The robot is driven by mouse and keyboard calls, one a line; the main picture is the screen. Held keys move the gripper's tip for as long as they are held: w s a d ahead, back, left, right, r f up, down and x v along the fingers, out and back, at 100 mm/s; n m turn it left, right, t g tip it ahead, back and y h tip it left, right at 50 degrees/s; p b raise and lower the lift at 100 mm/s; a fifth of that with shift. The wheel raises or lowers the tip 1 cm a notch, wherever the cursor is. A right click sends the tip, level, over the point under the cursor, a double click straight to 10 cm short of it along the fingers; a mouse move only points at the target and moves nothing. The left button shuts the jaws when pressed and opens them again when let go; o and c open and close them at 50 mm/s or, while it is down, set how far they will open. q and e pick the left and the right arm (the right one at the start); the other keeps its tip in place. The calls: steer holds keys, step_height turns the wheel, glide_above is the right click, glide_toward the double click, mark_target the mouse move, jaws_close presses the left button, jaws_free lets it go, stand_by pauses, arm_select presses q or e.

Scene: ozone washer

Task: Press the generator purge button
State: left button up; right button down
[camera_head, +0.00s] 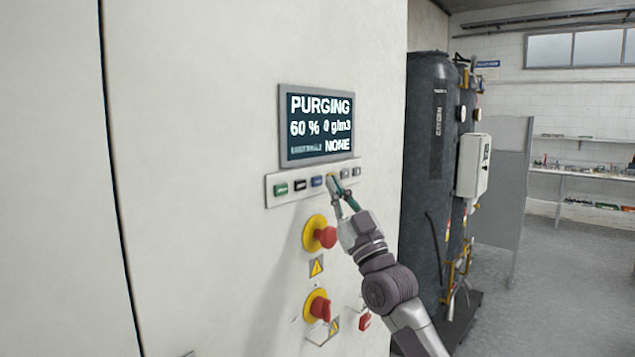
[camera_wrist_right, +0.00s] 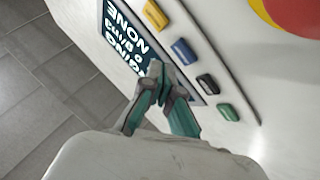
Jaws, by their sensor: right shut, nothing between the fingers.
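The button strip (camera_head: 270,190) sits below the display on the white cabinet. It carries a green button (camera_head: 281,189), a black button (camera_head: 300,185), a blue button (camera_head: 317,181) and grey buttons (camera_head: 356,171) at the right. A yellow button (camera_wrist_right: 156,14) shows in the right wrist view; in the head view my fingertips mostly cover it. The display (camera_head: 319,124) reads "PURGING", "60 %", "0 g/m3" and "NONE". My right gripper (camera_head: 335,184) is shut and empty, its tips at the strip around the yellow button. Contact is unclear. Button labels are too small to read. My left gripper is out of view.
Two red knobs on yellow bases, an upper one (camera_head: 325,236) and a lower one (camera_head: 319,306), project from the cabinet below the strip, left of my right arm. A dark tank (camera_head: 428,150) stands to the right. Open floor (camera_head: 560,270) lies beyond.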

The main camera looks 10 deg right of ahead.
steer(key=s+d, duration=0.2)
steer(key=s, duration=0.1)
steer(key=shift+s+d, duration=0.15)
steer(key=shift+d, duration=0.15)
stand_by(0.6)
